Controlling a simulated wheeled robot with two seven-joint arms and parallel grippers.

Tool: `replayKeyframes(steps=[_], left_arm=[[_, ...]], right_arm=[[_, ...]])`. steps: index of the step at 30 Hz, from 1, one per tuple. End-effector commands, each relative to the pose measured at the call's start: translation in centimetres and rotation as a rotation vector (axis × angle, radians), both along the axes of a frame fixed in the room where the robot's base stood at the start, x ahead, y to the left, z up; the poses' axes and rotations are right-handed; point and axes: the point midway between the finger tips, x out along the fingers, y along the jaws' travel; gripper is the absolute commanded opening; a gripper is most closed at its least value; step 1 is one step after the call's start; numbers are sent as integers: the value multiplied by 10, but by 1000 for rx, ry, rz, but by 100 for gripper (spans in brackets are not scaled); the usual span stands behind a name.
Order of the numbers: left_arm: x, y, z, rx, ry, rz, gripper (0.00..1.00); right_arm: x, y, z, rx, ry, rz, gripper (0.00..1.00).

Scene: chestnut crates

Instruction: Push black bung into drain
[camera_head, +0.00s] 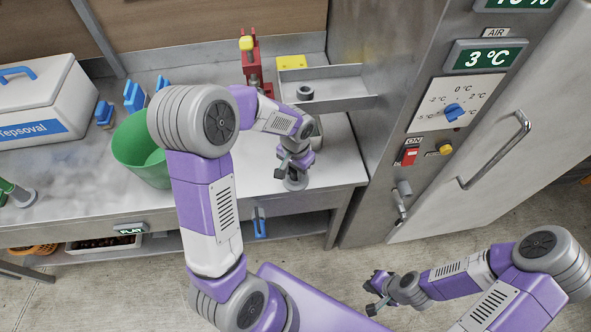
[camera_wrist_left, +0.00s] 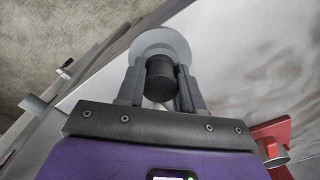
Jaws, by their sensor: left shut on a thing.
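My left gripper (camera_head: 294,165) is low over the right end of the steel bench. In the left wrist view its fingers (camera_wrist_left: 160,88) are shut on the black bung (camera_wrist_left: 160,72), a short dark cylinder. Beyond the bung is a pale grey round drain rim (camera_wrist_left: 160,37), which also shows below the gripper in the head view (camera_head: 295,184). The bung covers the middle of the drain in the wrist view; I cannot tell how far it is in. In the head view the gripper hides the bung. My right gripper (camera_head: 375,291) is open and empty above the floor.
A green bucket (camera_head: 140,150) stands left of my left arm. A red stand (camera_head: 251,66) with a yellow top and a steel tray (camera_head: 335,88) holding a dark ring (camera_head: 304,93) are behind. A steel cabinet (camera_head: 385,120) closes off the right. A white box (camera_head: 45,100) is far left.

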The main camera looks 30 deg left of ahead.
Motion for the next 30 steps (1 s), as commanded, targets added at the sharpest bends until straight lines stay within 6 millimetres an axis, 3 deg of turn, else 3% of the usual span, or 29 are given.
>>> replayKeyframes(steps=[26,27,30], left_arm=[[0,0,12,0,0,0,0],[0,0,12,0,0,0,35],[0,0,12,0,0,0,19]], right_arm=[[0,0,9,0,0,0,0],[0,0,9,0,0,0,0],[0,0,9,0,0,0,0]])
